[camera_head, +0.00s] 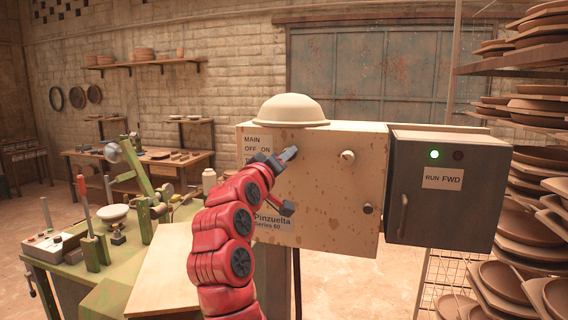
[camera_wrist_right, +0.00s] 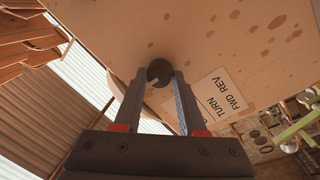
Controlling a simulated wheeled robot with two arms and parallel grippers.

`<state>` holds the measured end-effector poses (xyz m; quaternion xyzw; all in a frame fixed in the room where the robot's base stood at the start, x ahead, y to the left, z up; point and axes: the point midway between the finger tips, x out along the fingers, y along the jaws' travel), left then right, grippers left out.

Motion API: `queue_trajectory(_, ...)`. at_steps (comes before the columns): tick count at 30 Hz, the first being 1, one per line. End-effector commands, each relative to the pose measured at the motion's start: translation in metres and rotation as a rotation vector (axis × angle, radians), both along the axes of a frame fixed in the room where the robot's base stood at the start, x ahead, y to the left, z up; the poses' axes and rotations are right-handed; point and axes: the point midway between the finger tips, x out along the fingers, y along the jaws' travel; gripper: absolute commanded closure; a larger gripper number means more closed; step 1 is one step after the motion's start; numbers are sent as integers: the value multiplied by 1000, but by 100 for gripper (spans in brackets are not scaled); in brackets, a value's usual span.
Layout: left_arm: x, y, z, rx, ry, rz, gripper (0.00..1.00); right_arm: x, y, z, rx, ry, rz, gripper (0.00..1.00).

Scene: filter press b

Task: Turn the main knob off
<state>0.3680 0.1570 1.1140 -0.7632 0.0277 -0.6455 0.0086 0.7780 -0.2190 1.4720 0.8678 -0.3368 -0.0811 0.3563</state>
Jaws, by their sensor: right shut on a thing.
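The cream, rust-spotted control box (camera_head: 330,200) stands in the middle of the head view. A label (camera_head: 257,146) reading MAIN, OFF and ON is at its upper left. My right gripper (camera_head: 291,153) is at the box front, just right of this label. In the wrist view its two fingers are shut on a dark round knob (camera_wrist_right: 159,72), with a fingertip on each side. This appears to be the main knob; its pointing direction cannot be made out. A label reading TURN, FWD and REV (camera_wrist_right: 222,98) is beside it. My left gripper is not in view.
A green workbench (camera_head: 75,255) is at left; racks of plates (camera_head: 535,120) at right.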

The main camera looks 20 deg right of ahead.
Motion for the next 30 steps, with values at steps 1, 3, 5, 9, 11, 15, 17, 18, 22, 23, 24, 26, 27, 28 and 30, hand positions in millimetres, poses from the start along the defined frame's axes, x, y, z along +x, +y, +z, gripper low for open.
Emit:
queue_trajectory(1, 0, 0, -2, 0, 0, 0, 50, 0, 0, -1, -36, 23, 1, 100)
queue_trajectory(3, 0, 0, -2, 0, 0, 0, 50, 0, 0, -1, -92, 61, 1, 100)
queue_trajectory(5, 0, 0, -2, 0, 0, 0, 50, 0, 0, -1, -139, 93, 0, 100)
queue_trajectory(9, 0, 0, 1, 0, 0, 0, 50, -1, -1, 0, -249, 167, 0, 100)
queue_trajectory(11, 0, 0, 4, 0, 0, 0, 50, -1, -1, 1, -296, 198, -1, 100)
queue_trajectory(15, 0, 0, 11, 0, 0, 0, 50, -1, -1, 1, -401, 270, 0, 100)
queue_trajectory(17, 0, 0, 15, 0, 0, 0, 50, -1, -1, 1, -443, 298, 1, 100)
queue_trajectory(18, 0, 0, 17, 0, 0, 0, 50, -1, -1, 2, -469, 317, 0, 100)
queue_trajectory(22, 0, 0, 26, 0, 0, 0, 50, -1, -2, 2, -547, 369, -1, 100)
queue_trajectory(23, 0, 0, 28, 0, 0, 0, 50, -1, -2, 1, -563, 380, 0, 100)
queue_trajectory(24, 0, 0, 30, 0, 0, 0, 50, -1, -2, 1, -582, 393, 0, 100)
queue_trajectory(26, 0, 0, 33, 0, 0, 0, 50, -2, -2, 1, -608, 409, 0, 100)
queue_trajectory(27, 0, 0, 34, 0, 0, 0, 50, -2, -2, 1, -622, 419, 1, 100)
queue_trajectory(28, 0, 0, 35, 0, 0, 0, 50, -2, -2, 1, -633, 426, 1, 100)
queue_trajectory(30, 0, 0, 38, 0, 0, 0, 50, -2, -2, 1, -653, 439, 0, 100)
